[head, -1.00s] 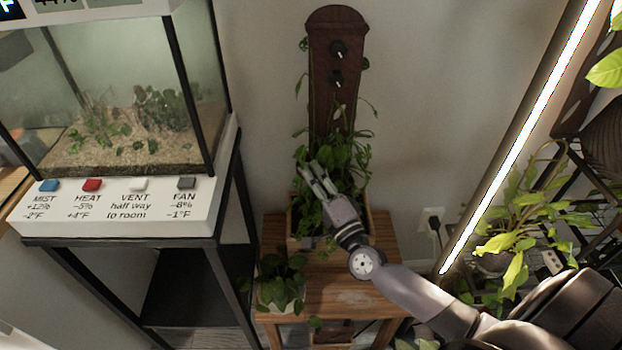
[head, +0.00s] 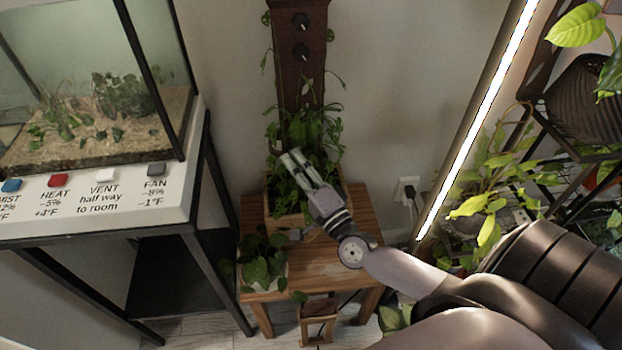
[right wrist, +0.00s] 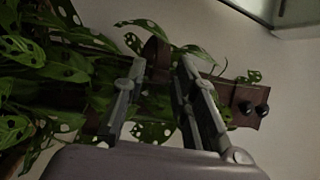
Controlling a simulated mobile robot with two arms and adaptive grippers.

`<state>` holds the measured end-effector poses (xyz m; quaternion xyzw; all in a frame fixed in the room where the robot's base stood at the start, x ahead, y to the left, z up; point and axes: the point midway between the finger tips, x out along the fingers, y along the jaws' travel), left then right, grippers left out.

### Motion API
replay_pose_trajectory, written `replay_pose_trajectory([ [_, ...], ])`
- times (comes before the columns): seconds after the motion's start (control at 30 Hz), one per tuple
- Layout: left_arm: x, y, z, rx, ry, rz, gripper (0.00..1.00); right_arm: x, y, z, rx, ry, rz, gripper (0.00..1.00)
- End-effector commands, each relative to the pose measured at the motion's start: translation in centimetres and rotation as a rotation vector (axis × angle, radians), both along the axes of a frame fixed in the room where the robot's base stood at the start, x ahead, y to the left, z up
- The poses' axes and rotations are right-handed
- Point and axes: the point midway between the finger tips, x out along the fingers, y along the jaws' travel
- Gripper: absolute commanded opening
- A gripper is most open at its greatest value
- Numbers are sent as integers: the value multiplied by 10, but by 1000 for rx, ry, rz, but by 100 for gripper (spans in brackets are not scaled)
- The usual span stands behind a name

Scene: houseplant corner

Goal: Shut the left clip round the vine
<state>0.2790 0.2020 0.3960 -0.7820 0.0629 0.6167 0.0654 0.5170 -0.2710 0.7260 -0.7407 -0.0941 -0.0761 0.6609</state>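A leafy green vine (head: 318,128) grows up the lower part of a dark wooden board (head: 300,85) against the wall. Two small black knob-like parts, one upper (head: 300,21) and one lower (head: 301,52), sit on the board; I cannot tell whether either is a clip. My right gripper (head: 291,157) is in front of the vine's leaves, below these parts. In the right wrist view its fingers (right wrist: 160,66) are apart, with leaves and a rounded brown piece (right wrist: 157,55) behind the gap. I cannot make out the left clip. My left gripper is not in view.
The vine's wooden planter (head: 283,217) stands on a wooden stool (head: 325,262) with a small potted plant (head: 262,265). A glass terrarium (head: 100,80) on a black stand is at left. A bright tube lamp (head: 480,120) and shelf plants (head: 490,190) are at right.

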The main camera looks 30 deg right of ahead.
Motion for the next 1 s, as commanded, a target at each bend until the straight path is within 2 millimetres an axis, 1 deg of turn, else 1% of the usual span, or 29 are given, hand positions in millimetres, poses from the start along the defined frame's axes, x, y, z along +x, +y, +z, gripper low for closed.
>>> replay_pose_trajectory([
  [0.03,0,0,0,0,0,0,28,-12,0,-4,-1,4,1,26],
  [0.2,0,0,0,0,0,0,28,-46,-2,-13,-2,5,1,26],
  [0.3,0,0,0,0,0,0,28,-62,-2,-16,-1,3,2,26],
  [0.4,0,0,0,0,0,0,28,-73,-3,-19,-1,2,2,26],
  [0.53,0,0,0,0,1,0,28,-80,-3,-20,0,1,0,26],
  [0.8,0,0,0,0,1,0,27,-81,-3,-20,0,0,0,26],
  [1.0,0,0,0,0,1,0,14,-81,-1,-20,-6,4,5,26],
])
